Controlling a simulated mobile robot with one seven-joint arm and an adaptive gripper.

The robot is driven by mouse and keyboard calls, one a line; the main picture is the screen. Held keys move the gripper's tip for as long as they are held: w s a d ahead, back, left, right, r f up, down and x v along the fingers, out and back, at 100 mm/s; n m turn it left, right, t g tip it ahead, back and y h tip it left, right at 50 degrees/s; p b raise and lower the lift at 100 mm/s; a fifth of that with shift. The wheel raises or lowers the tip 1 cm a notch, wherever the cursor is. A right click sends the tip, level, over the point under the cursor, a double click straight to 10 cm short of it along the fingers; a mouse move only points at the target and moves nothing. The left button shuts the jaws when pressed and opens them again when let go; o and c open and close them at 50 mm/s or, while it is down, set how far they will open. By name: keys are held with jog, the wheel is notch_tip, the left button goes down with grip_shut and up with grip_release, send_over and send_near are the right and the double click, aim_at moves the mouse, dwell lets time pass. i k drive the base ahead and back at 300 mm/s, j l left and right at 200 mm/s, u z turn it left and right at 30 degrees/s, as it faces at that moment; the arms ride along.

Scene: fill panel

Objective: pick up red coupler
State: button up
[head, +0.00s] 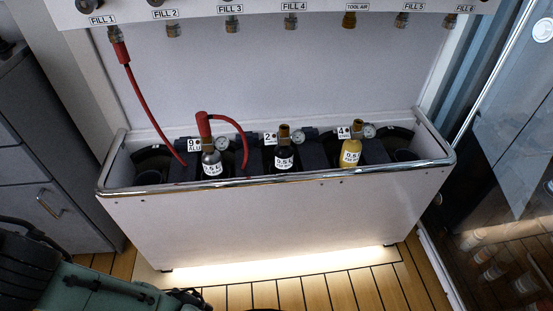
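A red coupler (203,124) sits upright at the top of the left bottle (211,160), which is dark with a white label. A thin red hose (241,136) loops from its top to the right and down into the white trough. Another red fitting (120,51) hangs under the FILL 1 outlet, with a red hose (148,113) running down into the trough's left part. Whether the two hose lengths join is hidden inside the trough. I cannot make out my gripper's fingers in the head view.
The white trough (265,220) has a shiny raised rim. A dark bottle (284,160) and a yellow bottle (351,153) stand in it. Several labelled outlets line the panel (250,75) above. A grey cabinet (45,165) is left, a glass door (500,150) right.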

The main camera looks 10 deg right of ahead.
aim_at(202, 118)
jog(key=j+z, duration=0.2)
jog(key=z, duration=0.15)
jog(key=j+z, duration=0.2)
jog(key=z, duration=0.15)
jog(key=k+j+z, duration=0.1)
jog(key=z, duration=0.25)
